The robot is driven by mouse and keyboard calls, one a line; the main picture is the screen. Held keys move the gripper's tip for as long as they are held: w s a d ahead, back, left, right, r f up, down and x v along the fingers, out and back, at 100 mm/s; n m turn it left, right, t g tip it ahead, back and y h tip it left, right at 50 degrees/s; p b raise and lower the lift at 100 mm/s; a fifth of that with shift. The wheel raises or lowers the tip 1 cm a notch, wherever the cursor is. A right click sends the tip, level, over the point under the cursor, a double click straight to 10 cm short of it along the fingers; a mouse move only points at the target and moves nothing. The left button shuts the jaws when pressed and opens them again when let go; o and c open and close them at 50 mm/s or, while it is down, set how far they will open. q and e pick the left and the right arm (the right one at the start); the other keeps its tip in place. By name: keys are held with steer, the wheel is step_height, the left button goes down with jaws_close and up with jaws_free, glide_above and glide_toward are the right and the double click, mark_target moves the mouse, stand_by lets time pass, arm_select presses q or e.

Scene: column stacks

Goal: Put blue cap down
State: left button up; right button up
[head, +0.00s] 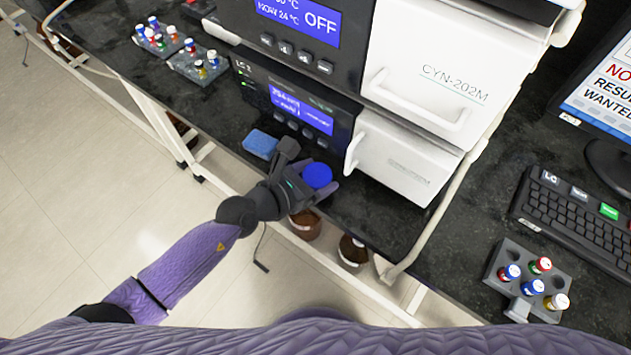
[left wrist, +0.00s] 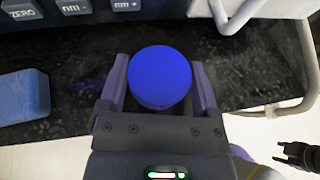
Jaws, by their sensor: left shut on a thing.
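The blue cap (head: 317,175) is round with a flat top. My left gripper (head: 312,182) is shut on it near the front edge of the dark bench, before the lower instrument. In the left wrist view the blue cap (left wrist: 160,77) sits between the two fingers of my left gripper (left wrist: 160,85), with its top facing the camera. I cannot tell whether the cap's underside touches the bench. My right gripper does not show clearly in the head view; a dark gripper-like part (left wrist: 300,155) shows at the right edge of the left wrist view.
A blue sponge-like block (head: 260,144) lies on the bench left of the cap. Stacked instruments (head: 410,165) with white doors stand behind. Vial racks (head: 198,64) stand at the far left; another rack (head: 527,280) and a keyboard (head: 575,212) are at right. Brown bottles (head: 352,250) stand below the bench.

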arm_select(q)
steer(key=shift+f, duration=0.65)
steer(key=shift+r, duration=0.2)
steer(key=shift+f, duration=0.15)
steer(key=o, duration=1)
steer(key=shift+s+a+r+p, duration=0.2)
steer(key=shift+r+p, duration=0.15)
steer(key=shift+p, duration=0.05)
steer(key=p+v, duration=0.2)
steer(key=v, duration=0.9)
steer(key=shift+r, duration=0.15)
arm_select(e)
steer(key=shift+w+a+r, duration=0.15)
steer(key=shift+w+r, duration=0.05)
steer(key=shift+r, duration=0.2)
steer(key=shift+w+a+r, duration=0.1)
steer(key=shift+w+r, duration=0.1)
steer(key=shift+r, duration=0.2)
arm_select(q)
steer(key=shift+s+a, duration=0.1)
